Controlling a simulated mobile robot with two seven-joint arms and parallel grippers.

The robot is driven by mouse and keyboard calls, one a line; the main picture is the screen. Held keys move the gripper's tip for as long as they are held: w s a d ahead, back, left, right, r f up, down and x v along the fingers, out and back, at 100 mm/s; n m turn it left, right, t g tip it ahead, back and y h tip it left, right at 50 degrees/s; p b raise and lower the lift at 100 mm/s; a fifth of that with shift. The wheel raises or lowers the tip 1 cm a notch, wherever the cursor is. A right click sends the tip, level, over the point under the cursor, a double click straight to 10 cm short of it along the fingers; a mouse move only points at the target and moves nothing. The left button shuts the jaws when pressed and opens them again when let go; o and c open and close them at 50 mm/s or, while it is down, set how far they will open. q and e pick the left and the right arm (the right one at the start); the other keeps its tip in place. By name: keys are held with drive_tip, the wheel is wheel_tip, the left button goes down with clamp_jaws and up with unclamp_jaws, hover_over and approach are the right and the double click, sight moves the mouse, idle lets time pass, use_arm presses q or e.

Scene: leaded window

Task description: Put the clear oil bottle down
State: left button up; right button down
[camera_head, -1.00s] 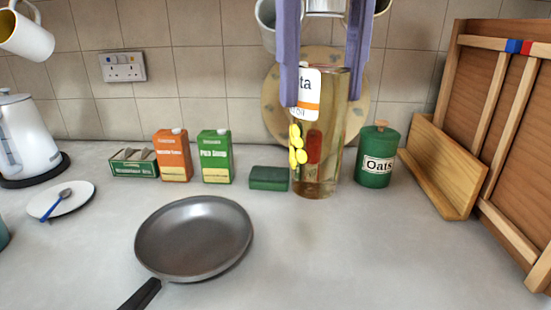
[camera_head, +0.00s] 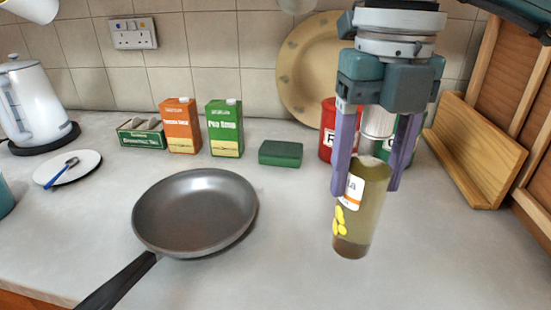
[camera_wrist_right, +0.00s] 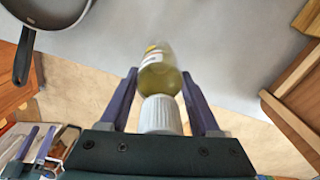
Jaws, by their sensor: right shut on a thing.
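The clear oil bottle (camera_head: 362,215) holds yellowish oil and has a white label with yellow marks. It is nearly upright over the grey counter (camera_head: 290,270), right of the frying pan. Whether its base touches the counter I cannot tell. My right gripper (camera_head: 366,185) is above it, pointing down, shut on it with a finger on each side. In the right wrist view the bottle (camera_wrist_right: 160,75) and its white cap (camera_wrist_right: 160,115) lie between the fingers. My left gripper (camera_wrist_right: 35,145) shows at that view's lower left, its fingers apart and empty.
A frying pan (camera_head: 195,212) lies at the left. A green block (camera_head: 280,153), soup cartons (camera_head: 181,126), a red canister (camera_head: 327,130) and a leaning plate (camera_head: 300,75) stand behind. A wooden rack (camera_head: 475,155) is at the right. Bare counter surrounds the bottle.

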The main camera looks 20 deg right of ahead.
sight(361, 202)
drive_tip(key=shift+f, duration=2.2)
drive_tip(key=shift+f, duration=0.15)
drive_tip(key=shift+c, duration=0.5)
unclamp_jaws()
wheel_tip(361, 202, up, 12)
drive_tip(key=shift+r, duration=0.2)
